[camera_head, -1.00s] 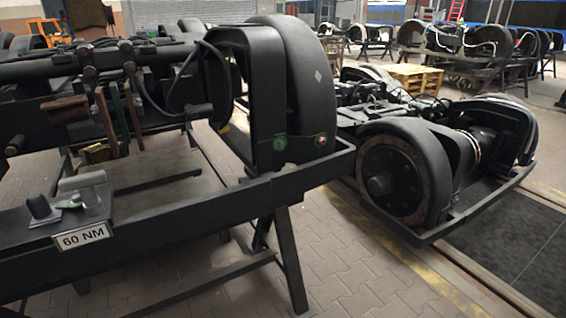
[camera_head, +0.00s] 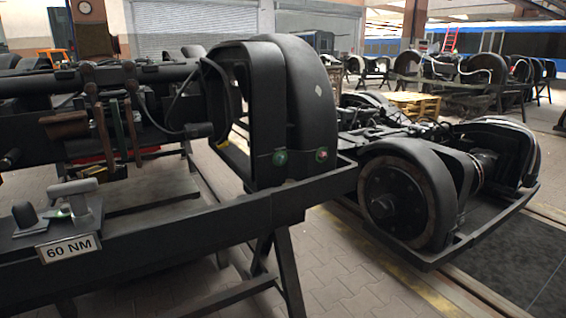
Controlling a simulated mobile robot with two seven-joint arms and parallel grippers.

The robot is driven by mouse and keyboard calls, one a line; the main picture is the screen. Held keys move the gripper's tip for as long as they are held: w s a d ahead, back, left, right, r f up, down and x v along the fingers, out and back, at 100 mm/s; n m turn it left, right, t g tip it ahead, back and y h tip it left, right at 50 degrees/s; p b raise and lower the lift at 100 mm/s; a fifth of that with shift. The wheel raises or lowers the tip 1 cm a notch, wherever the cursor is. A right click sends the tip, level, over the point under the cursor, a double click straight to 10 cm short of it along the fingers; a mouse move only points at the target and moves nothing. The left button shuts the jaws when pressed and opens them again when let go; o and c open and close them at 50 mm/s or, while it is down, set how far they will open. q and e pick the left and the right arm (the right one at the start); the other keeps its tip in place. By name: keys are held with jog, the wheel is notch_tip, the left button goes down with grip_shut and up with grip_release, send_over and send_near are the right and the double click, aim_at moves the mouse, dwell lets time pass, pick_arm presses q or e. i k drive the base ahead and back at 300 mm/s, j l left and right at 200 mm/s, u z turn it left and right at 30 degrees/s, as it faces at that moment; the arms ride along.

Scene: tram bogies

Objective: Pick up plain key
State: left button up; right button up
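I cannot tell for certain which thing is the plain key. A grey T-shaped metal piece (camera_head: 74,193) stands on the dark bench frame (camera_head: 190,228) at the lower left. A small dark knob-like piece (camera_head: 25,215) stands left of it. Several long handled tools (camera_head: 118,125) hang from the bogie's dark pipe further back; their lower ends are hard to make out. Neither of my grippers is in view.
A sign reading 60 NM (camera_head: 68,248) is on the frame's front edge. A black wheel cover (camera_head: 305,110) rises at the frame's right end. A second bogie (camera_head: 405,195) stands to the right. A wooden pallet (camera_head: 415,103) lies behind it. Paved floor (camera_head: 345,265) shows between them.

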aim_at(83, 217)
jog(key=u, duration=1.3)
